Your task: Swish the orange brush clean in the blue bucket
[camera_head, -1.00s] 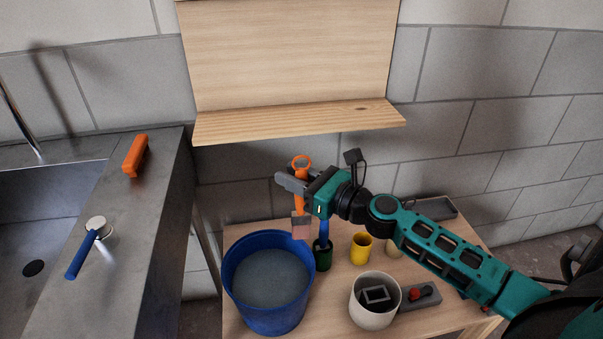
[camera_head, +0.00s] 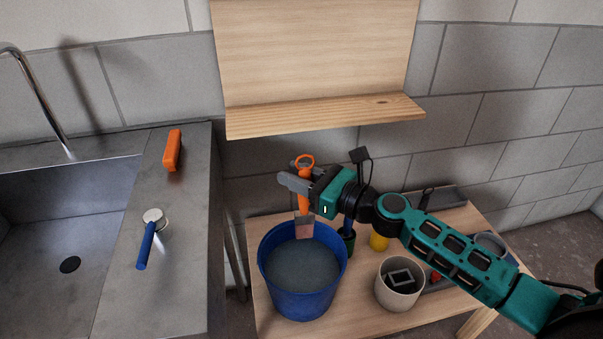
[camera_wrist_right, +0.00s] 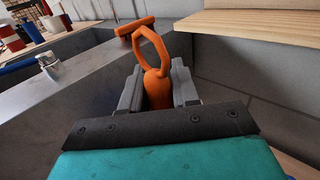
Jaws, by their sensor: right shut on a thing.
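My right gripper (camera_head: 306,185) is shut on the orange brush (camera_head: 304,199) and holds it upright, bristles down. The pale pinkish bristle end hangs over the back right part of the blue bucket (camera_head: 303,307), at about rim height. I cannot tell whether it touches the grey liquid (camera_head: 303,266) in the bucket. In the right wrist view the brush's orange handle (camera_wrist_right: 157,85) with its loop stands between the two grey fingers. My left gripper is not in view.
A beige pot (camera_head: 399,296) with a dark grid stands right of the bucket on the wooden table (camera_head: 262,321). A wooden shelf (camera_head: 325,117) hangs above.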

